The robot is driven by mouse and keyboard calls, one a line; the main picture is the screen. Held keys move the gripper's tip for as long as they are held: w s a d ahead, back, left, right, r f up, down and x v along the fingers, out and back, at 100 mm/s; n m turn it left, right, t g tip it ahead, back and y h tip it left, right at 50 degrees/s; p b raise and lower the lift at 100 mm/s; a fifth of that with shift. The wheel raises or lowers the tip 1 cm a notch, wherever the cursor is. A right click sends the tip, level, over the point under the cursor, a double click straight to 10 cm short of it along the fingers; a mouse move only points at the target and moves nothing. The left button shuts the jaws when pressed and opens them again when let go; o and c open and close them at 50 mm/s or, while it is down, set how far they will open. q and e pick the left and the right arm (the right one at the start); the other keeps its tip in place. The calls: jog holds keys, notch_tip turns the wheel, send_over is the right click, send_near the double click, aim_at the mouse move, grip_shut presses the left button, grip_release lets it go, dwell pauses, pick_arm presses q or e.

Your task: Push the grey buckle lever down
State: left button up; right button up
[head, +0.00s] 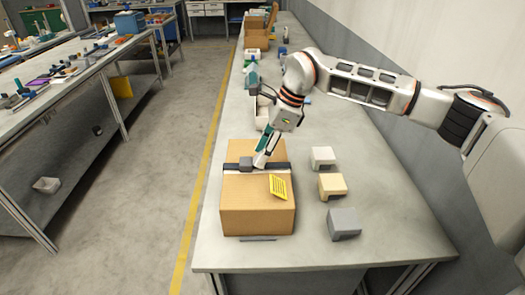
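A brown cardboard box (257,208) stands on the near part of the grey workbench. A dark strap (277,168) runs across its top, and a dark grey buckle (246,164) sits on the strap, left of the middle. My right gripper (260,162) points down from above and behind, with its fingertips close to the right side of the buckle. I cannot tell whether they touch it. The fingers look close together, but the view is too small to show whether they are shut. The buckle's lever is not clearly distinguishable. My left gripper is out of view.
A yellow label (278,186) is on the box. Three small blocks, white (322,157), beige (332,185) and grey (343,222), stand in a row right of it. A thin dark strip (258,239) lies in front. The bench (300,252) is clear toward its front edge.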

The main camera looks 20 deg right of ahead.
grip_shut()
jog(key=shift+d+f+y+b, duration=0.15)
jog(key=shift+f+y+b, duration=0.15)
jog(key=shift+b, duration=0.25)
jog(key=y+b, duration=0.1)
jog(key=b, duration=0.1)
jog(key=f+t+y+b, duration=0.1)
jog(key=b, duration=0.1)
jog(key=d+y+b, duration=0.1)
jog(key=y+b, duration=0.1)
jog(key=shift+s+d+f, duration=0.1)
jog(key=shift+s+f, duration=0.1)
jog(key=shift+f, duration=0.1)
jog(key=shift+t+y+b, duration=0.3)
jog(key=shift+y+b, duration=0.1)
jog(key=shift+b, duration=0.3)
jog(key=shift+r, duration=0.3)
grip_release()
jog(key=shift+r, duration=0.1)
notch_tip(320, 180, up, 10)
